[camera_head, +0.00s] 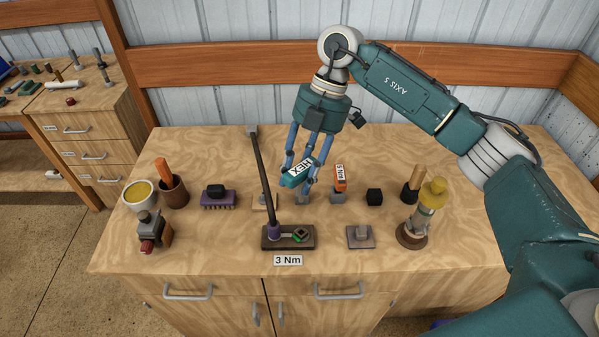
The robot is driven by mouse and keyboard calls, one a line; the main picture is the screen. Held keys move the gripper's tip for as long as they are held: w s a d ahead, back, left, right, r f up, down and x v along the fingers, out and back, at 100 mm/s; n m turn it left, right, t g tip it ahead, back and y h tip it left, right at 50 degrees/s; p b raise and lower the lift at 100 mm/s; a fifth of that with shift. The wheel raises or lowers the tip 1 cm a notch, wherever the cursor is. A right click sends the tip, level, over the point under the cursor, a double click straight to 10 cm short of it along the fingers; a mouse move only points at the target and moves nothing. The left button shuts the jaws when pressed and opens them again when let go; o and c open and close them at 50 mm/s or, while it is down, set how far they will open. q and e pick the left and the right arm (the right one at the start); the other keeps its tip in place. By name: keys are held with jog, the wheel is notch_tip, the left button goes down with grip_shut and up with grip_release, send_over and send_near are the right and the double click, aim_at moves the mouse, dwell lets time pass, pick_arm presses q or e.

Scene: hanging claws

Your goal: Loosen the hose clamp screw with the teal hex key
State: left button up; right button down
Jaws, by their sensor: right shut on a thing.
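The teal hex key (293,178), with a handle marked HEX, is between the blue fingers of my right gripper (300,181). The gripper is shut on the handle, which lies tilted just above a small grey block (302,199). The key's shaft is hidden, and I cannot tell whether it is clear of the block. In front stands a dark base (268,243) with a purple fitting and a long dark hose or rod (260,170) rising from it. A small green and metal part (299,236), possibly the hose clamp screw, sits on this base. My left gripper is out of view.
An orange-handled tool (340,184) stands right of the key. Bare wood shows along the front edge.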

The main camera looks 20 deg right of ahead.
aim_at(299, 200)
jog(key=shift+s+f, duration=0.1)
jog(key=shift+s, duration=0.05)
jog(key=shift+f+b, duration=0.7)
jog(key=shift+f, duration=0.25)
notch_tip(299, 200, down, 7)
jog(key=b, duration=0.4)
jog(key=shift+r, duration=0.1)
jog(key=shift+f+b, duration=0.65)
jog(key=shift+f, duration=0.7)
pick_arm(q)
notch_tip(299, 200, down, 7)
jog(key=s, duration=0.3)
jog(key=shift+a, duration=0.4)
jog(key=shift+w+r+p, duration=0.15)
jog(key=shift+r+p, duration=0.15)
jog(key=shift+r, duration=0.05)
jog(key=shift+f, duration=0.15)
pick_arm(e)
jog(key=shift+f, duration=0.2)
pick_arm(q)
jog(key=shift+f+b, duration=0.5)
jog(key=shift+b, duration=0.1)
pick_arm(e)
jog(key=shift+f, duration=0.9)
